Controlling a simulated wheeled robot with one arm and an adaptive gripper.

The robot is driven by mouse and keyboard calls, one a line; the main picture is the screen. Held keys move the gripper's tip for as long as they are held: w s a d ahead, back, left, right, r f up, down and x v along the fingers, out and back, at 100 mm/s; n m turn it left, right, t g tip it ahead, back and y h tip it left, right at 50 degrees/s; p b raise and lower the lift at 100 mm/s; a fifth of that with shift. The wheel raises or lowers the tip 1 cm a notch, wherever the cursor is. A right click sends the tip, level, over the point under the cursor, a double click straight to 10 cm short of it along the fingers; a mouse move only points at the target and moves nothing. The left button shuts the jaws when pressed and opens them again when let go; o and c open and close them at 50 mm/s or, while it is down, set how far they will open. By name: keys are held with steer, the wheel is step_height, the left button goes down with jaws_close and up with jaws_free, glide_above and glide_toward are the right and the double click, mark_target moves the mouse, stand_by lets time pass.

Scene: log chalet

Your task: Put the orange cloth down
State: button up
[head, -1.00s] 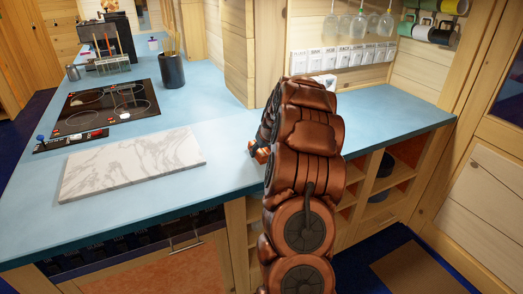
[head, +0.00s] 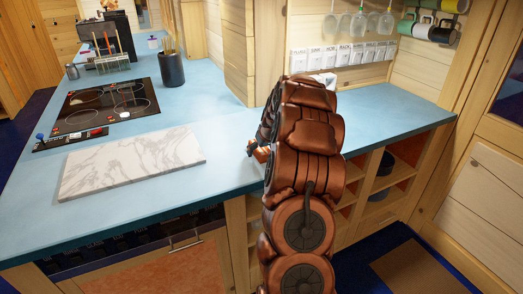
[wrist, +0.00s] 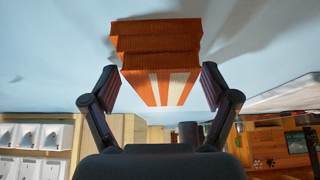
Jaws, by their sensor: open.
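The orange cloth (wrist: 160,62) is a folded stack with pale stripes on its near end. In the wrist view, which is upside down, it rests against the pale blue countertop (wrist: 55,50). My gripper (wrist: 160,82) is open, with one finger on each side of the cloth. In the head view my arm hides most of the gripper and cloth.
A white marble board (head: 132,162) lies left of my arm on the blue counter (head: 215,118). Beyond it are a black cooktop (head: 108,104) and a dark utensil pot (head: 171,69). A wooden wall end (head: 240,52) stands behind. Mugs (head: 430,28) hang at the upper right.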

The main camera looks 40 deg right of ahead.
steer(key=b+v, duration=0.3)
steer(key=v, duration=0.9)
steer(key=s+a+n+g+y, duration=0.15)
steer(key=s+a, duration=0.25)
steer(key=a, duration=1.1)
steer(key=s+a+n+g+y, duration=0.15)
steer(key=s+a, duration=0.25)
steer(key=a, duration=1.1)
steer(key=s+a+f+g, duration=0.1)
steer(key=s+a, duration=0.3)
steer(key=s, duration=0.4)
steer(key=s+a+f+g, duration=0.1)
steer(key=s+a, duration=0.3)
steer(key=s, duration=0.4)
steer(key=s+a+f+g+h, duration=0.1)
steer(key=s+a+f+g, duration=0.1)
steer(key=s, duration=0.6)
steer(key=shift+s+a+n, duration=0.35)
steer(key=shift+a+n, duration=0.05)
steer(key=shift+a, duration=0.5)
steer(key=shift+f, duration=0.1)
